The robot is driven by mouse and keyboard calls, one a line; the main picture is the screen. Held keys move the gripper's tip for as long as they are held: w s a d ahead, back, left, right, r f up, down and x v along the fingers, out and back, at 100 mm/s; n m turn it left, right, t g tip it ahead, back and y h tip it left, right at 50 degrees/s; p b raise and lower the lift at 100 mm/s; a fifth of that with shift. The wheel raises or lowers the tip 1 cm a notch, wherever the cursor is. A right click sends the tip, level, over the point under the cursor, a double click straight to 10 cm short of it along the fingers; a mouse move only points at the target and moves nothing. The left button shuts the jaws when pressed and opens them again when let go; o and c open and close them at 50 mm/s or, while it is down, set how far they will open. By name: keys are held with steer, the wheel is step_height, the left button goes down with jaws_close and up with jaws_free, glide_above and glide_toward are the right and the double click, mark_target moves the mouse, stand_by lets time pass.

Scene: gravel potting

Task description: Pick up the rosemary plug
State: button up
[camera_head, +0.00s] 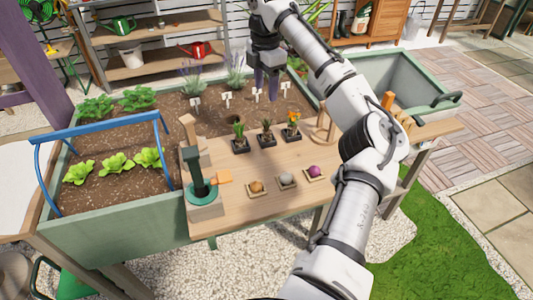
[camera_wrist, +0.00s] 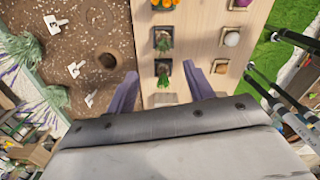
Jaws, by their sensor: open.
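Three plant plugs in dark square trays stand in a row on the wooden bench. The left plug (camera_head: 239,136) has upright bright green leaves and also shows in the wrist view (camera_wrist: 163,72). The middle plug (camera_head: 266,130) is darker and thinner, and shows in the wrist view (camera_wrist: 163,42) too. The right one has orange flowers (camera_head: 293,120). One of the two green plugs is the rosemary; I cannot tell which for certain. My gripper (camera_head: 267,90) is open, empty and above the plugs. In the wrist view its fingers (camera_wrist: 160,87) frame the left plug from above, apart from it.
A planter bed with soil (camera_head: 215,112), white T-shaped markers and lavender lies behind the bench. A hole (camera_wrist: 107,61) shows in its soil. Small trays with an orange, a grey and a purple ball (camera_head: 314,171) sit at the bench front. A green hand tool stands at left (camera_head: 196,172).

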steer(key=m, duration=0.1)
glide_above(267, 131)
steer(key=w, duration=0.1)
step_height(267, 131, down, 9)
steer(key=shift+w+a+f, duration=0.1)
steer(key=f, duration=0.2)
steer(key=f+p, duration=0.1)
steer(key=f, duration=0.1)
steer(key=shift+s, duration=0.4)
steer(key=shift+f, duration=0.55)
steer(key=c, duration=0.7)
